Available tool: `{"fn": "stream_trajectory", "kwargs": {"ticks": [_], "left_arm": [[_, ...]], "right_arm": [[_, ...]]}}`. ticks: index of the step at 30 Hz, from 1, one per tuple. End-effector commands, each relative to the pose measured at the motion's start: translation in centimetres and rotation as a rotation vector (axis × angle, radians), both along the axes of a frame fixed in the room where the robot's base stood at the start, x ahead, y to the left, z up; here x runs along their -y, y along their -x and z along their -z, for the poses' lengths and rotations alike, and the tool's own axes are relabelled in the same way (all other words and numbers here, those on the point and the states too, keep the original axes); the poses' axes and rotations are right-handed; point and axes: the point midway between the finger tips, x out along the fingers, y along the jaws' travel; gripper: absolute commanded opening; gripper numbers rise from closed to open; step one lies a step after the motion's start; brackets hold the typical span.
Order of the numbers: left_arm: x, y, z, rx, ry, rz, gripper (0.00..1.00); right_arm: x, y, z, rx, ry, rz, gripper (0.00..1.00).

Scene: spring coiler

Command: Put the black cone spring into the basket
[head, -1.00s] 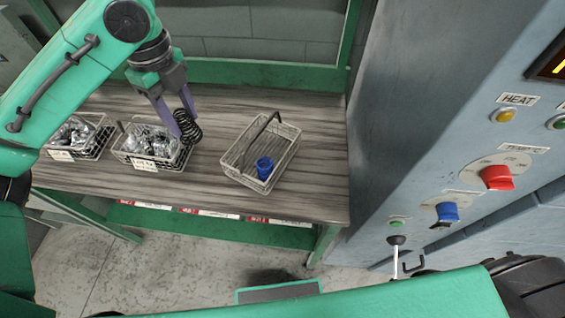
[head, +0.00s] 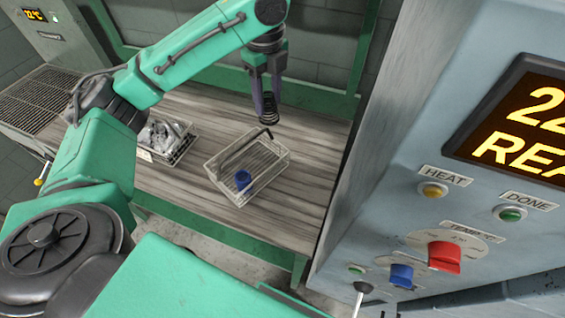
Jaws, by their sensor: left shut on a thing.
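The black cone spring (head: 267,109) hangs from my left gripper (head: 265,103), which is shut on it. The gripper points down just above the far end of the wire basket (head: 247,192). The spring appears over or just behind the basket's far rim; the exact height is hard to tell. The basket stands on the wooden table with its dark handle (head: 243,148) tilted across the top. A blue spring-like object (head: 243,179) lies inside the basket. My right gripper is not in view.
Another wire basket (head: 167,140) with clear-wrapped items stands to the left, partly behind my left arm. A grey machine with a lit display (head: 525,125), a red knob (head: 444,257) and a blue knob (head: 401,275) borders the table on the right. Bare table (head: 301,196) lies right of the basket.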

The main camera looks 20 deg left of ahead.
Motion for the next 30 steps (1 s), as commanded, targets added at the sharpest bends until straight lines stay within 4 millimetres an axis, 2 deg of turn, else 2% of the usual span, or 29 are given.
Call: {"fn": "stream_trajectory", "kwargs": {"ticks": [6, 12, 15, 22, 27, 30], "left_arm": [[0.0, 0.2, 6.6, -0.010, 0.002, 0.001, 0.00], [-0.1, 0.2, 10.6, -0.006, -0.001, 0.000, 0.00], [-0.1, 0.2, 12.7, -0.006, -0.001, -0.001, 0.00], [-0.2, 0.2, 15.9, -0.004, -0.001, 0.001, 0.00], [-0.2, 0.2, 19.1, -0.006, -0.001, 0.000, 0.00], [-0.2, 0.1, 19.8, -0.001, -0.001, 0.001, 0.00]], "right_arm": [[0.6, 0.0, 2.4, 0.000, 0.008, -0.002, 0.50], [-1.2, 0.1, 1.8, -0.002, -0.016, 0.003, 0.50], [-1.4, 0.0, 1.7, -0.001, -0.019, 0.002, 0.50], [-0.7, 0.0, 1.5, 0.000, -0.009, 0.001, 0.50], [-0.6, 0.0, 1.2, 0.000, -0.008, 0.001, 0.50], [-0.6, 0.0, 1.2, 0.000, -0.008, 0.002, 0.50]]}}
